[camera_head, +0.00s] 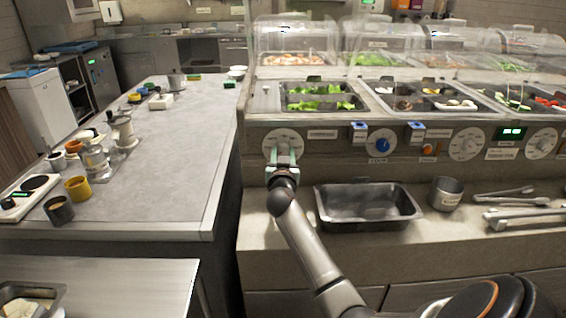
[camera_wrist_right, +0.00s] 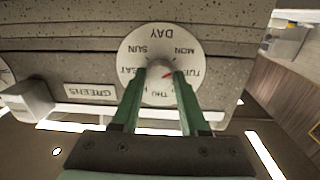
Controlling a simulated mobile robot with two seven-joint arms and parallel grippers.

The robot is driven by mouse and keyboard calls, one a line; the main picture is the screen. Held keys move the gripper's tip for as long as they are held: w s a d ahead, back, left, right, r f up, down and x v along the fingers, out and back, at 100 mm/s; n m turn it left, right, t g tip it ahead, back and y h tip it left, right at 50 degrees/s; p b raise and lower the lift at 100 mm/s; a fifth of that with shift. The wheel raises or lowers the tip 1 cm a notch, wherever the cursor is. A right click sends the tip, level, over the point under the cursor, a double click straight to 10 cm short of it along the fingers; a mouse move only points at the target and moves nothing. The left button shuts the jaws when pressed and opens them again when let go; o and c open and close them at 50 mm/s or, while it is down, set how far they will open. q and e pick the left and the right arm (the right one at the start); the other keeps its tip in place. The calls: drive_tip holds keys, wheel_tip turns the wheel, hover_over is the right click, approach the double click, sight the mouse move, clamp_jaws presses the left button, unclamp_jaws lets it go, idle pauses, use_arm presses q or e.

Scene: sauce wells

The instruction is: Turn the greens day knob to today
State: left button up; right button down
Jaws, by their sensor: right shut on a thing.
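The greens day dial is a round white plate (camera_head: 274,138) on the counter's front panel, left of the other controls. In the right wrist view, where the lettering is upside down, the dial (camera_wrist_right: 135,48) reads DAY, SUN, MON, TUE, THU and SAT; other letters are hidden behind the fingers. My right gripper (camera_head: 283,155) is at the dial, its green fingers (camera_wrist_right: 159,76) shut on the small pale knob (camera_wrist_right: 155,66) at the dial's middle. My left gripper is out of view.
A GREENS label (camera_wrist_right: 90,91) is beside the dial. A blue knob (camera_head: 382,144), more white dials (camera_head: 465,144) and a lit green display (camera_head: 511,133), too small to read, are to the right. A metal pan (camera_head: 367,222) and tongs (camera_head: 520,217) lie on the shelf below.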

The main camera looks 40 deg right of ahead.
drive_tip(key=shift+f+m+b, duration=0.2)
drive_tip(key=shift+m+b, duration=0.55)
drive_tip(key=shift+m, duration=0.15)
drive_tip(key=shift+m+b, duration=0.3)
drive_tip(key=shift+m, duration=0.1)
drive_tip(key=shift+r+m+b, duration=0.1)
drive_tip(key=shift+m+b, duration=0.45)
drive_tip(key=shift+m, duration=0.75)
use_arm(q)
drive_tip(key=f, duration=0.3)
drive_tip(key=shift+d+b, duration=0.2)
drive_tip(key=shift+b, duration=0.1)
use_arm(e)
drive_tip(key=shift+r, duration=0.1)
drive_tip(key=shift+m, duration=0.3)
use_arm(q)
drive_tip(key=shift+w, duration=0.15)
use_arm(e)
drive_tip(key=shift+c, duration=2.2)
unclamp_jaws()
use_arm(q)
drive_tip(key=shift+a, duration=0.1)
use_arm(e)
drive_tip(key=shift+s, duration=0.1)
